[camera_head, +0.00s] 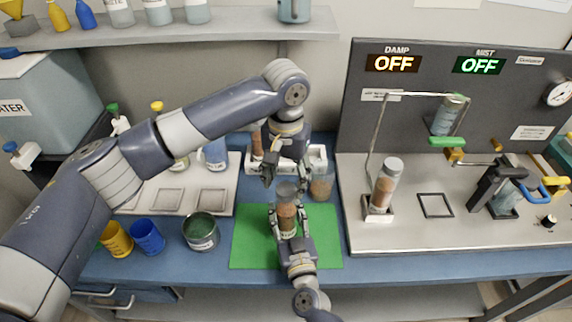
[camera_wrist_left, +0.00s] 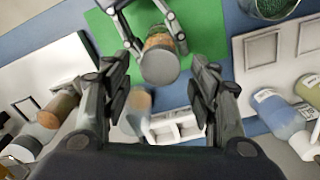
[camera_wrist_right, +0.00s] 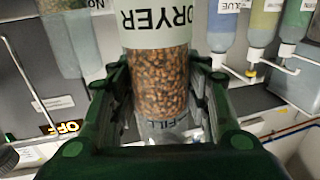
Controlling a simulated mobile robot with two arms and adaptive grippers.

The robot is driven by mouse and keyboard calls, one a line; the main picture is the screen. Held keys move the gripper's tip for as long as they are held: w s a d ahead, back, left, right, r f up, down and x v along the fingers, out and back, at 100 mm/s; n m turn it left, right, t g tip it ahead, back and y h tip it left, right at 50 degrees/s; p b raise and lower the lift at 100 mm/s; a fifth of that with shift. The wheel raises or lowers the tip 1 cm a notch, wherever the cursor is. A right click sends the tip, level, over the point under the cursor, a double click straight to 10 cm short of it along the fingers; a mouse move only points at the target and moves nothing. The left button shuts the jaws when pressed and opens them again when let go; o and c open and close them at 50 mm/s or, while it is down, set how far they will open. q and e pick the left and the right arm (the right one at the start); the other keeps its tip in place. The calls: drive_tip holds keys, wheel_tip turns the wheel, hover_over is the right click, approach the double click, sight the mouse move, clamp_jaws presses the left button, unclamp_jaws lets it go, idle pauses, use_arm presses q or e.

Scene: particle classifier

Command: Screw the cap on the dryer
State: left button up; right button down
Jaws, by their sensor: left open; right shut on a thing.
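The dryer (camera_head: 287,218) is a clear tube of brown beads standing upright over the green mat (camera_head: 247,247). My right gripper (camera_head: 288,214) is shut on its sides; in the right wrist view the dryer (camera_wrist_right: 160,85) shows an upside-down DRYER label between the fingers. A round grey cap (camera_wrist_left: 160,68) sits on the dryer's top; it also shows in the head view (camera_head: 287,188). I cannot tell how tightly it is seated. My left gripper (camera_head: 284,170) points down above and slightly behind the cap. Its fingers are open and empty, spread to either side of the cap in the left wrist view.
A dark green container (camera_head: 201,232) and blue and yellow cups stand left. A grey-capped tube (camera_head: 385,183) stands on the station at right. The mat's front corners are clear.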

use_arm(q)
drive_tip(key=shift+f, duration=1.15)
drive_tip(key=c, duration=1.1)
drive_tip(key=m, duration=0.5)
drive_tip(key=o, duration=1.2)
drive_tip(key=shift+r, duration=0.1)
use_arm(e)
drive_tip(key=c, duration=0.8)
unclamp_jaws()
use_arm(q)
wheel_tip(320, 180, up, 12)
drive_tip(key=shift+f, duration=0.1)
